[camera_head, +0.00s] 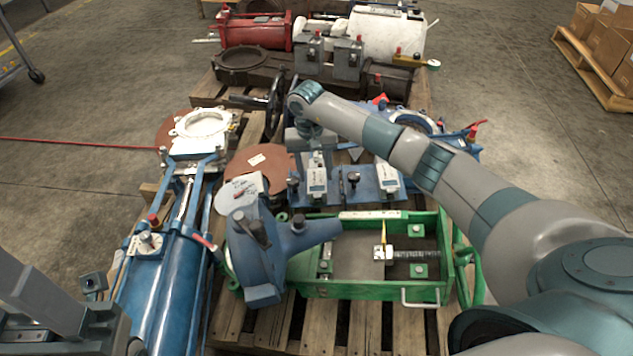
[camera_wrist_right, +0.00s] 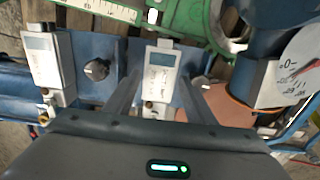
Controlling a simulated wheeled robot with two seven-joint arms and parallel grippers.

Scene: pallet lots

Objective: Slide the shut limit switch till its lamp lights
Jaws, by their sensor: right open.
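Two pale limit switch boxes with blue-grey windows stand on blue plates, a left one (camera_head: 317,180) and a right one (camera_head: 388,179) in the head view. The right wrist view shows them reversed: one in the middle (camera_wrist_right: 160,72), the other at left (camera_wrist_right: 42,62). Their lettering is too small to read, and I cannot tell which is the shut one or see a lit lamp. My right gripper (camera_head: 316,155) is open above the head view's left switch; its fingers (camera_wrist_right: 162,88) lie either side of that box in the wrist view. Grey parts at lower left appear to be my left gripper (camera_head: 65,310).
A dark knob (camera_wrist_right: 96,69) sits between the switches. A green frame (camera_head: 375,291) and a blue bracket (camera_head: 262,255) stand in front. A blue cylinder (camera_head: 168,270) is at left, a dial (camera_wrist_right: 298,80) beside the gripper. Darker machine parts crowd the pallet's back.

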